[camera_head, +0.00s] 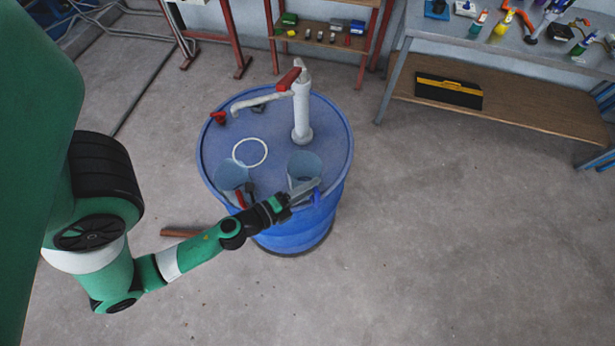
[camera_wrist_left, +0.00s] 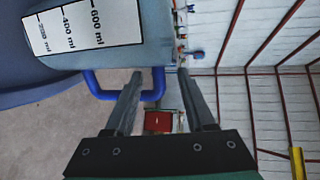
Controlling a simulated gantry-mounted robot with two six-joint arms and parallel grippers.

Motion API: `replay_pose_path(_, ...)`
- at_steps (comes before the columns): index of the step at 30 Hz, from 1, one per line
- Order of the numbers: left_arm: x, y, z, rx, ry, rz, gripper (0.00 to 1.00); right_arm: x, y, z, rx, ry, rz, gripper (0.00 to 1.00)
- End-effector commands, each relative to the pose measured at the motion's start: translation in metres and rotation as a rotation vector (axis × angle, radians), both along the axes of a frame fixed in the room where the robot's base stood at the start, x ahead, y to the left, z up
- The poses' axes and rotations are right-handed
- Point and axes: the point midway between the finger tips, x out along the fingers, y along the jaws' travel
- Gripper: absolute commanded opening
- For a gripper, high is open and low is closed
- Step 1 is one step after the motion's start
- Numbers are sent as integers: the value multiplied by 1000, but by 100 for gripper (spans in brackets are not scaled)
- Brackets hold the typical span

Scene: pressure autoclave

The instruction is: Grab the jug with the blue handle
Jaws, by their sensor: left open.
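The clear jug with the blue handle (camera_head: 303,166) stands on top of a blue barrel, near its front edge. In the left wrist view this jug (camera_wrist_left: 160,35) shows a white scale label, and its blue handle (camera_wrist_left: 98,90) sticks out toward the fingers. My left gripper (camera_head: 306,192) is at the handle, open. Its fingertips (camera_wrist_left: 160,74) are near the jug's wall, with part of the handle loop seen between them and part behind one finger. Whether they touch it cannot be told. My right gripper is not in view.
A second clear jug (camera_head: 230,176) with a red handle stands to the left on the barrel (camera_head: 290,242). A workbench (camera_head: 480,40) and shelves are at the back; the floor on the right is clear.

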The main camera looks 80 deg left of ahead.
Motion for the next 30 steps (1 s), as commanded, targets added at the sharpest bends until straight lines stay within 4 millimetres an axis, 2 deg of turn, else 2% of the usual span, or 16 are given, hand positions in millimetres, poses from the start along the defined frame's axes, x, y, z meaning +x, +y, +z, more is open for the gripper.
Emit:
replay_pose_path(5, 7, 3, 0, 0, -1, 0, 55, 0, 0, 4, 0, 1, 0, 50)
replay_pose_path(8, 23, 11, -1, 2, -1, 1, 55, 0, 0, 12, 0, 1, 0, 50)
replay_pose_path(13, 44, 20, -9, 0, -1, 1, 55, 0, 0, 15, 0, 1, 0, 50)
replay_pose_path(20, 46, 21, -11, -1, 1, 1, 55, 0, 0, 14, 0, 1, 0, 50)
replay_pose_path(27, 45, 21, -11, 0, 0, 1, 13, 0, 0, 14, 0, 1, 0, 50)
replay_pose_path(29, 45, 21, -11, 0, 0, 1, 2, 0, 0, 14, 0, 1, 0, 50)
replay_pose_path(30, 45, 21, -11, 0, 0, 1, 0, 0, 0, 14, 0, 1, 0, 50)
